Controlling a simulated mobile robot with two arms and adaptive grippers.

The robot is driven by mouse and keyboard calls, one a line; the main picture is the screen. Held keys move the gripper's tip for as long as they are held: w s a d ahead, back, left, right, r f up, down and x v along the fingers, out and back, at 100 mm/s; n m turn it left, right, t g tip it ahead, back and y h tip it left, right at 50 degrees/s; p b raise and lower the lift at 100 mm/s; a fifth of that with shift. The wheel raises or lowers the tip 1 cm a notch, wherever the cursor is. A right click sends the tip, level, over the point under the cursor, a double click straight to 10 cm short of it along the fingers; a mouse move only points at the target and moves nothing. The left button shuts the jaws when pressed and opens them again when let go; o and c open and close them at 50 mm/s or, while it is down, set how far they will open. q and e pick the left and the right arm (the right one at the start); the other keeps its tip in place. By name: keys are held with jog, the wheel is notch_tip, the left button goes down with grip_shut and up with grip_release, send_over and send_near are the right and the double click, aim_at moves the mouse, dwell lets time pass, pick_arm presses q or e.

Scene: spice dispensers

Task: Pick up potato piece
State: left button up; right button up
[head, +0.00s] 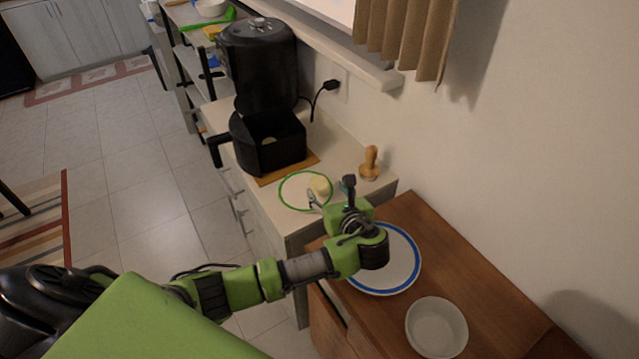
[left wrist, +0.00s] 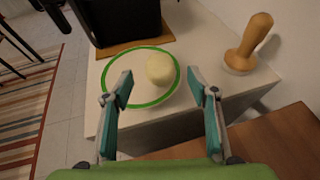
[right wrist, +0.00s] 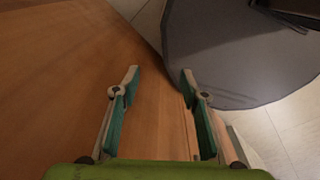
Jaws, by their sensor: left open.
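A pale yellow potato piece (head: 320,185) lies on the right part of a green-rimmed plate (head: 283,198) on the light counter. In the left wrist view the potato piece (left wrist: 160,68) is ahead of and between my fingers, inside the green rim (left wrist: 107,89). My left gripper (head: 328,192) is open beside the potato piece in the head view; its fingertips (left wrist: 163,92) are apart with nothing between them. My right gripper (right wrist: 159,82) is open and empty near a brown wooden surface, and it is not seen in the head view.
A black air fryer (head: 268,150) with its drawer out stands behind the plate. A wooden tamper (head: 370,163) stands to the right. A blue-rimmed plate (head: 405,262) and a white bowl (head: 436,327) sit on the brown cabinet. A grey round surface (right wrist: 240,50) is near my right gripper.

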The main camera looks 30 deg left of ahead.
aim_at(320, 184)
pick_arm(q)
jog(key=shift+w+a+f, duration=0.25)
jog(key=shift+w+a, duration=0.15)
jog(key=shift+a, duration=0.05)
jog(key=shift+w+a+f, duration=0.2)
jog(key=shift+w+a, duration=0.1)
jog(key=p+x, duration=0.1)
jog(key=x, duration=0.3)
jog(key=shift+w+a+f, duration=0.15)
jog(key=shift+a+f, duration=0.1)
jog(key=shift+c, duration=0.7)
jog(key=c, duration=1.1)
pick_arm(e)
jog(key=shift+w+a+r, duration=0.4)
jog(key=shift+w+r, duration=0.25)
jog(key=shift+r, duration=0.05)
